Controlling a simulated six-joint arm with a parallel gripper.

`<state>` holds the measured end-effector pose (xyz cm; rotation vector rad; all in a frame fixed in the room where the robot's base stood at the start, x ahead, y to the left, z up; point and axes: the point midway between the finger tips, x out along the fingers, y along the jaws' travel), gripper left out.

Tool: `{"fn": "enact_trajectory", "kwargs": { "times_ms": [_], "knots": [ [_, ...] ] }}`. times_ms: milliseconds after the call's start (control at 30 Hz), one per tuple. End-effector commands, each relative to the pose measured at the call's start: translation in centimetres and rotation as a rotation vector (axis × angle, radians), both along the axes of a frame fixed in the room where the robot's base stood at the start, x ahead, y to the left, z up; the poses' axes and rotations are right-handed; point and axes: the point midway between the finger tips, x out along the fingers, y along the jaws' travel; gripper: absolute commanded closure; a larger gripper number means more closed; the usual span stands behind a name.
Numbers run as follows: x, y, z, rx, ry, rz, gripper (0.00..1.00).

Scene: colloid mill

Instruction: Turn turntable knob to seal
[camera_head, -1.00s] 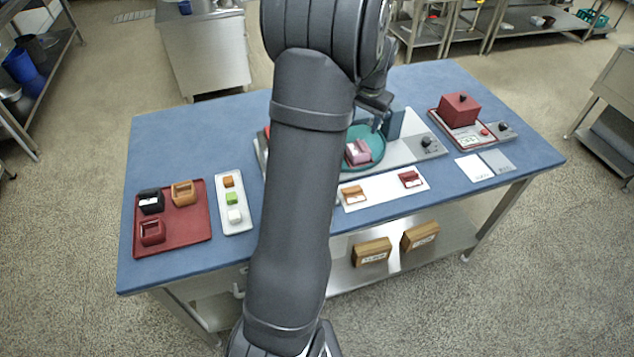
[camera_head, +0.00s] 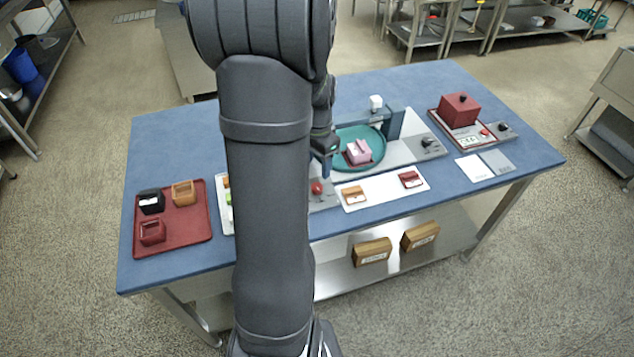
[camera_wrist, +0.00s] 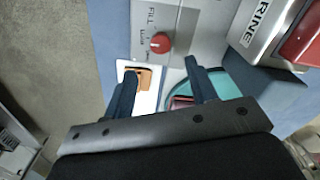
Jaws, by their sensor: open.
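A red knob (camera_head: 317,187) sits on a grey panel at the left front of the turntable station. In the wrist view the knob (camera_wrist: 160,42) has the word FILL beside it and smaller labels too blurred to read. My gripper (camera_wrist: 160,68) is open and empty, its two fingers apart and pointing toward the knob, which lies just beyond the fingertips. In the head view my gripper (camera_head: 325,165) hangs just above and behind the knob. The teal turntable (camera_head: 375,135) carries a pink box (camera_head: 359,152). A black knob (camera_head: 428,142) is on the station's right end.
A blue-grey post (camera_head: 393,122) with a white block (camera_head: 376,102) stands behind the turntable. A machine marked RINE (camera_wrist: 270,25) is close at the right in the wrist view. A white tray (camera_head: 385,192) lies in front. A red tray (camera_head: 190,222) is left.

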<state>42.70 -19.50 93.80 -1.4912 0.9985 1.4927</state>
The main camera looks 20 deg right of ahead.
Motion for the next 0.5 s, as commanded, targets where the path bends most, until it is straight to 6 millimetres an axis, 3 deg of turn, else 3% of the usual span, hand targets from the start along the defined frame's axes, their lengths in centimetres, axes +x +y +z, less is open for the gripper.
{"fn": "enact_trajectory", "kwargs": {
  "times_ms": [200,500],
  "knots": [
    [0.0,0.0,-4.7,0.001,0.003,0.000,0.48],
    [0.0,0.0,-8.0,-0.001,0.000,0.000,0.48]
  ]
}}
